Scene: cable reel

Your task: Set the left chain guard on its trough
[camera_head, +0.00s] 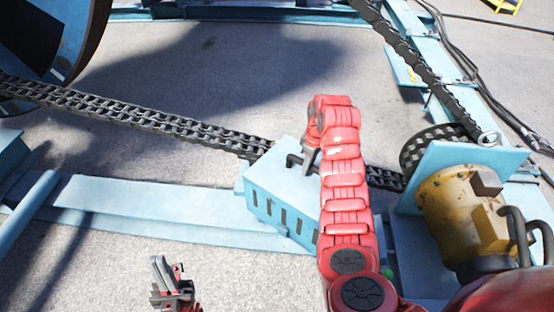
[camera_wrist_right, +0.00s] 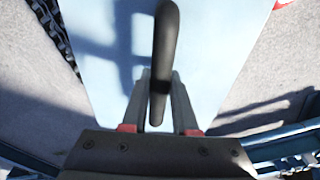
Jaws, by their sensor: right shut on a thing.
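The chain guard (camera_head: 282,205), a light-blue box with slots in its side and a dark handle on top, is in the middle of the head view. The chain (camera_head: 180,125) meets it at the left and shows again on its right. My right gripper (camera_head: 308,163) is shut on the handle (camera_wrist_right: 163,60), which runs between its fingers (camera_wrist_right: 159,105) over the pale-blue top (camera_wrist_right: 215,60) in the wrist view. I cannot tell whether the guard rests on its trough or hangs just above; the trough under it is hidden. My left gripper (camera_head: 172,283) is low in the head view, apart from the guard.
A light-blue floor beam (camera_head: 150,205) runs left of the guard. A yellow motor (camera_head: 460,215) and a sprocket (camera_head: 425,150) stand at the right. A second chain (camera_head: 410,55) runs up behind it. A large reel (camera_head: 80,40) is at upper left. Bare concrete lies between.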

